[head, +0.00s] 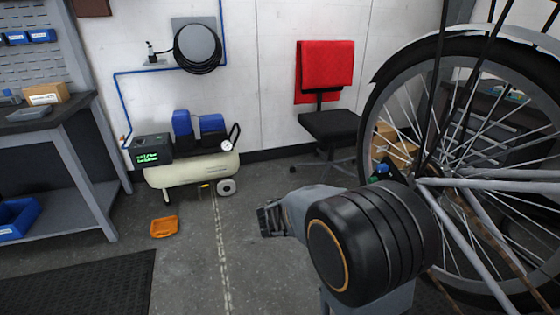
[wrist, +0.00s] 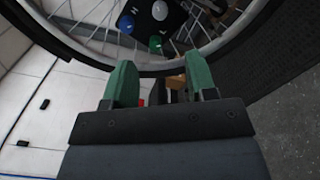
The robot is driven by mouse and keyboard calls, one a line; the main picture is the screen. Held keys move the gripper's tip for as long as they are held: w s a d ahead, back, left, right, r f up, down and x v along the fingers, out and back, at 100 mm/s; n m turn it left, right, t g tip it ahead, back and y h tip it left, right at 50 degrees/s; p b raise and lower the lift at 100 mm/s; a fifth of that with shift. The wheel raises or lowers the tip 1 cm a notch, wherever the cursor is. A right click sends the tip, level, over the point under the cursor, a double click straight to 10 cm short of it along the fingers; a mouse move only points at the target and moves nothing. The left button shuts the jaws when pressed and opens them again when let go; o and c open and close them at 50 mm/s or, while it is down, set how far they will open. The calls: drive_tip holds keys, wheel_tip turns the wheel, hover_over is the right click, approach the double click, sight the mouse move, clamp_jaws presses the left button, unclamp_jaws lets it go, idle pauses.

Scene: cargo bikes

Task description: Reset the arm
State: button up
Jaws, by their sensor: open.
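In the wrist view, my gripper (wrist: 160,80) shows two green fingers standing apart, with nothing held between them. A bicycle wheel (wrist: 150,62) arches across the top of that view, beyond the fingertips; I cannot tell how far away it is. In the head view, my arm reaches into the lower middle, its large black joint in front. The green fingers cannot be clearly made out there. The bike's wheel (head: 374,90) stands to the right of my arm, its lower left part hidden behind the joint.
A black chair (head: 330,124) with a red cloth (head: 325,65) stands behind my arm. A workbench (head: 62,120) is at left. The floor at centre left is mostly clear.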

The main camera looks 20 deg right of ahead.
drive_tip(key=s+a+r+m+y+p, duration=0.2)
drive_tip(key=s+a+r+y+p, duration=0.35)
drive_tip(key=p, duration=0.75)
drive_tip(key=s+a+r+m+t+y+p, duration=0.1)
drive_tip(key=a+r+t+y+p, duration=0.3)
drive_tip(key=a+r+y+p, duration=0.8)
drive_tip(key=shift+s+r+m+t+y+p, duration=0.15)
drive_tip(key=shift+r+m+t+y+p, duration=0.45)
drive_tip(key=shift+r, duration=1.05)
drive_tip(key=shift+m+h, duration=0.35)
drive_tip(key=shift+m, duration=0.05)
drive_tip(key=shift+c, duration=0.2)
